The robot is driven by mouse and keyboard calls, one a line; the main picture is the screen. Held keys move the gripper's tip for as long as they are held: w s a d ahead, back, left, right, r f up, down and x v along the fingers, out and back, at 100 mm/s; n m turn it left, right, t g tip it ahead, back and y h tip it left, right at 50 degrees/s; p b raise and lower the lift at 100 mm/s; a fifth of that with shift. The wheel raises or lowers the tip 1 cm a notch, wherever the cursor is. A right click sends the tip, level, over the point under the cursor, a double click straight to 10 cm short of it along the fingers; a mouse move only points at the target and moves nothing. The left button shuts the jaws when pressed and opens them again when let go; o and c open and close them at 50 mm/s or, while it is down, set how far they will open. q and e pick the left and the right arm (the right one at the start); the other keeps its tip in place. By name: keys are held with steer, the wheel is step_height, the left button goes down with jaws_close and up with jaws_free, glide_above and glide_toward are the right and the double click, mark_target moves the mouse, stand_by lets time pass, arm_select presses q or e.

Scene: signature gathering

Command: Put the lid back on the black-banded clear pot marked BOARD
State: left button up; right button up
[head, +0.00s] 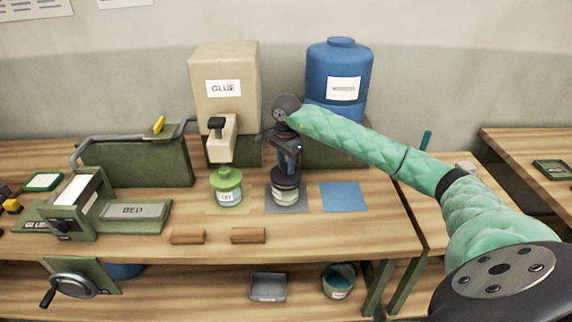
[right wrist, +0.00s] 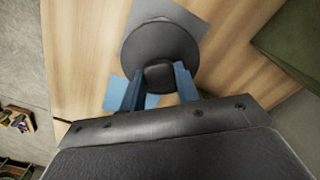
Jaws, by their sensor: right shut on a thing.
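A clear pot (head: 286,196) with a pale label, too small to read, stands on the dark grey square mat. A round black lid (head: 287,179) with a knob is at the pot's mouth; I cannot tell whether it is fully seated. My right gripper (head: 287,165) points down from above and is shut on the lid's knob. In the right wrist view the blue fingers (right wrist: 158,86) stand on either side of the knob (right wrist: 160,74), above the lid's disc (right wrist: 158,42). The lid hides the pot there. My left gripper is not in view.
A green-lidded pot (head: 228,186) stands just left, before the GLUE container (head: 224,75). A blue drum (head: 339,72) stands behind right. A bare blue mat (head: 343,197) lies to the right. Two brown blocks (head: 187,237) (head: 248,235) lie near the front edge. The BED press (head: 135,211) is at left.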

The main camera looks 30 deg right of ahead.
steer(key=shift+f+b, duration=0.15)
steer(key=shift+b, duration=0.75)
stand_by(1.4)
stand_by(0.4)
steer(key=o, duration=1.5)
steer(key=shift+r+p, duration=0.65)
steer(key=shift+r, duration=2.85)
jaws_close()
